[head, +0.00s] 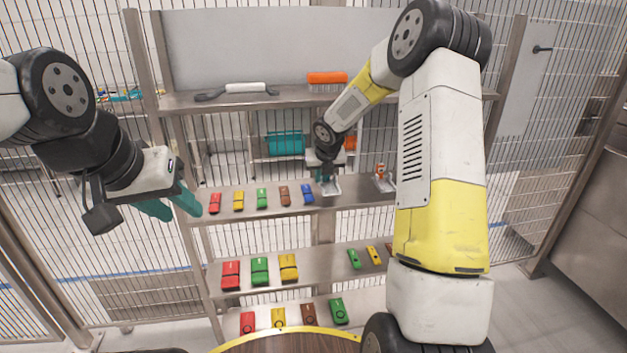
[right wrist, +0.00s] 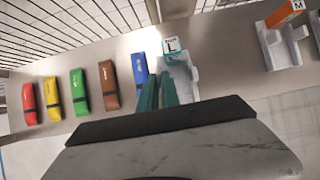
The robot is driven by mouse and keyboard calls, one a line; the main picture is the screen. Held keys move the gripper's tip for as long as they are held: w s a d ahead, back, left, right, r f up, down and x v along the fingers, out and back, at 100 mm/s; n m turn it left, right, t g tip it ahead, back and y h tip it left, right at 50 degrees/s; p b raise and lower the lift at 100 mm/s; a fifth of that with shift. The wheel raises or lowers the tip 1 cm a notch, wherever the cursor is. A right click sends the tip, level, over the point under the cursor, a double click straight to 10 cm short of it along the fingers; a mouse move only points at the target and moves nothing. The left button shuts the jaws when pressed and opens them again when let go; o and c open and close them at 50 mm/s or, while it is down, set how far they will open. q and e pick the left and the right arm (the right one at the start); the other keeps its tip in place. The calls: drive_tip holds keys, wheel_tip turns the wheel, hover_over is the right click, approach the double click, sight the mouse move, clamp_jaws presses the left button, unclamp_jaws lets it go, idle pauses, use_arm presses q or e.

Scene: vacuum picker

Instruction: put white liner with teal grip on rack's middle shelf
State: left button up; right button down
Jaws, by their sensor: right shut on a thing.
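The white liner with a teal grip (right wrist: 181,70) is at my right gripper's fingertips in the right wrist view, its teal-edged label marked L facing up. In the head view the liner (head: 331,187) is low over the rack shelf (head: 345,196) that holds the small coloured cases, right of the blue one. I cannot tell whether it touches the shelf. My right gripper (right wrist: 158,92) is shut on it; the fingers partly hide the grip. My left gripper (head: 170,203) is open and empty, left of the rack and far from the liner.
Several coloured cases (head: 261,199) stand in a row left of the liner. A white liner with an orange grip (head: 382,182) stands to its right, with bare shelf between. More cases (head: 259,270) fill lower shelves. Brushes (head: 245,88) lie on the top shelf.

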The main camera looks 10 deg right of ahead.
sight(322, 184)
drive_tip(key=shift+w+d+f, duration=0.1)
drive_tip(key=shift+w+f, duration=0.1)
drive_tip(key=shift+f, duration=0.7)
drive_tip(key=shift+w+d+f, duration=0.1)
drive_tip(key=shift+w+f, duration=0.05)
drive_tip(key=shift+f, duration=0.75)
drive_tip(key=c, duration=1.6)
unclamp_jaws()
drive_tip(key=shift+o, duration=0.2)
drive_tip(key=v, duration=0.7)
drive_tip(key=shift+s+r, duration=0.15)
drive_tip(key=shift+r, duration=0.1)
